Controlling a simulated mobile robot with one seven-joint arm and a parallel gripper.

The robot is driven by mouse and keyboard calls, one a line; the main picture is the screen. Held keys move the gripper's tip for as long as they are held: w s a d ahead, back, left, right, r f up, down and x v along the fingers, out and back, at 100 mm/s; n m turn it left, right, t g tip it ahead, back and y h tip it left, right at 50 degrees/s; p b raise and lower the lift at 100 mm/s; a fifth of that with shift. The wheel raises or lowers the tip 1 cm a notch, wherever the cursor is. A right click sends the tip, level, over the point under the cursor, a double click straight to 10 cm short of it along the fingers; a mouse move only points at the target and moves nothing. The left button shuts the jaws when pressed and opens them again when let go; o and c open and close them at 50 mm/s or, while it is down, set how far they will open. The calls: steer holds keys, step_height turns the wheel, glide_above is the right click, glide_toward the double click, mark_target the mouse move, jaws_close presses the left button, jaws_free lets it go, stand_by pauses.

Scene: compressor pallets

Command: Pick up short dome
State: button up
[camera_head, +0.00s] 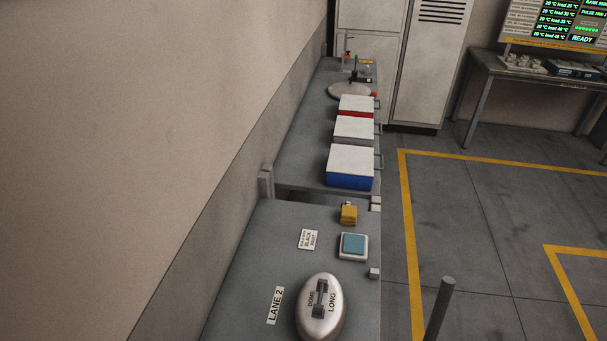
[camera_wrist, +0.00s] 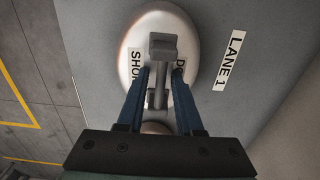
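The short dome (camera_wrist: 140,30) is a pale metallic oval with a dark grey handle (camera_wrist: 163,46) on top. It sits on the grey bench (camera_wrist: 92,60) in the wrist view, by a LANE 1 label (camera_wrist: 229,60). Its lettering is partly covered by my fingers; "SHO" shows on the left. My gripper (camera_wrist: 160,72) has its two blue fingers apart, one on each side of the handle. I see no clear contact with the handle. The short dome and my gripper are not visible in the head view.
The head view shows a similar dome marked LONG (camera_head: 334,320) by a LANE 2 label (camera_head: 275,305). Beyond it are a blue-topped pad (camera_head: 354,245), a yellow block (camera_head: 349,215) and several lidded boxes (camera_head: 350,160). A wall borders the bench on the left; open floor lies right.

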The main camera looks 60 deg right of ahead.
jaws_close()
steer(key=shift+r, duration=0.1)
stand_by(1.1)
